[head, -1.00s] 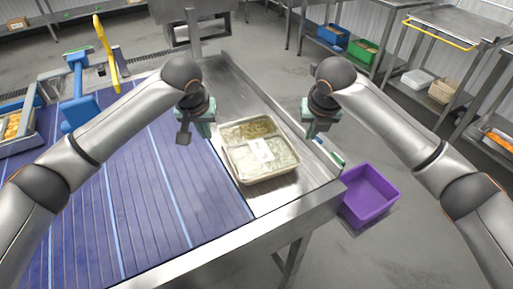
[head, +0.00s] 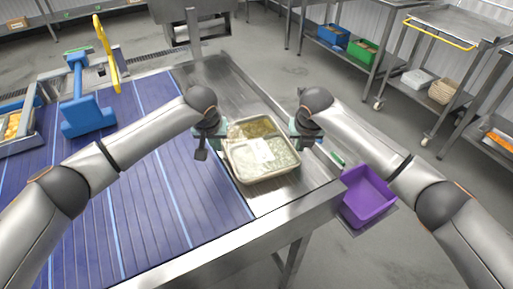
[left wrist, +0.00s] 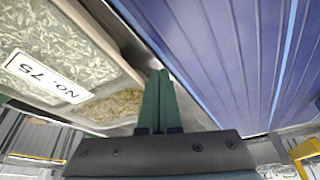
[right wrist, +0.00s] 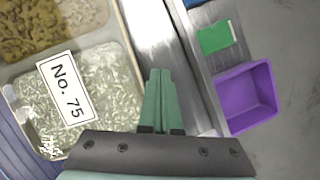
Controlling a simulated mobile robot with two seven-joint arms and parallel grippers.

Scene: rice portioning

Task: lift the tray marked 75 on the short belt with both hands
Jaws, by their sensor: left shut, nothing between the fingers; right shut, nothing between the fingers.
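The tray marked 75 (head: 262,178) sits on the steel surface at the end of the blue belt. It has a grain-filled section and a brownish section, and its white label reads No. 75 in the right wrist view (right wrist: 63,88). My left gripper (head: 203,152) is shut and empty beside the tray's left side; in the left wrist view its fingers (left wrist: 157,100) are together next to the tray's edge. My right gripper (head: 303,142) is shut and empty beside the tray's right side; its fingers (right wrist: 158,98) also show together. Whether either touches the tray I cannot tell.
A purple bin (head: 368,196) stands below the right edge of the steel surface. A green object (right wrist: 215,37) lies near that edge. The blue belt (head: 150,200) runs to the left, with a blue and yellow fixture (head: 84,112) beyond. Steel is clear behind the tray.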

